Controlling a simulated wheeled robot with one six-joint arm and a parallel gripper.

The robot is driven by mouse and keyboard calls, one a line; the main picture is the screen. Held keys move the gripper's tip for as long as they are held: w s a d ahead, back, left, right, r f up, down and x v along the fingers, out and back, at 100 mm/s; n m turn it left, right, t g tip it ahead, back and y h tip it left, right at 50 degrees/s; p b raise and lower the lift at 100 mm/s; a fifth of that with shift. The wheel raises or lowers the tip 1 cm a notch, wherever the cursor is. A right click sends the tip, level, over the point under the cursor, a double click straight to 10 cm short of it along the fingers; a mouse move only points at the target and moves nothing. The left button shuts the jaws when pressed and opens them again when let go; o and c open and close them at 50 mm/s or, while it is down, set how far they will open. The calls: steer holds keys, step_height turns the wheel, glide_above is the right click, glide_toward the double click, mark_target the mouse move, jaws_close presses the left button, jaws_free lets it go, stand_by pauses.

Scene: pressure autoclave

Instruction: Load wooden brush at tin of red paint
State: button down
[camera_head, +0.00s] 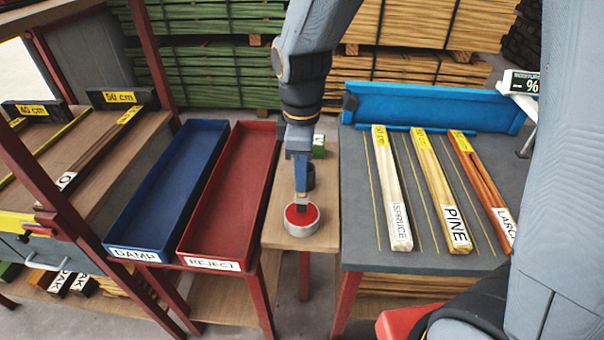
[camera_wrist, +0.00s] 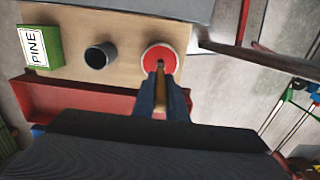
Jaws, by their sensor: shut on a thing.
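The tin of red paint (camera_head: 311,228) stands near the front end of the narrow wooden table, open at the top with red paint showing. It also shows in the wrist view (camera_wrist: 150,56). My gripper (camera_head: 301,190) points down over the tin. In the wrist view my gripper (camera_wrist: 164,108) has its blue fingers shut on the wooden brush (camera_wrist: 174,99). The brush's dark tip reaches over the middle of the red paint; I cannot tell whether it dips in. In the head view the fingers hide most of the brush.
A dark cup (camera_wrist: 100,55) and a green block labelled PINE (camera_wrist: 40,46) stand on the same table. Red REJECT (camera_head: 208,263) and blue DAMP (camera_head: 138,255) trays lie left. Right is a grey bench (camera_head: 385,258) with labelled wood strips and a blue back rail.

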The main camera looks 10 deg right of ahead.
steer(key=shift+f, duration=0.6)
stand_by(2.6)
steer(key=shift+s, duration=0.1)
steer(key=shift+r+p, duration=3.25)
steer(key=shift+r, duration=0.3)
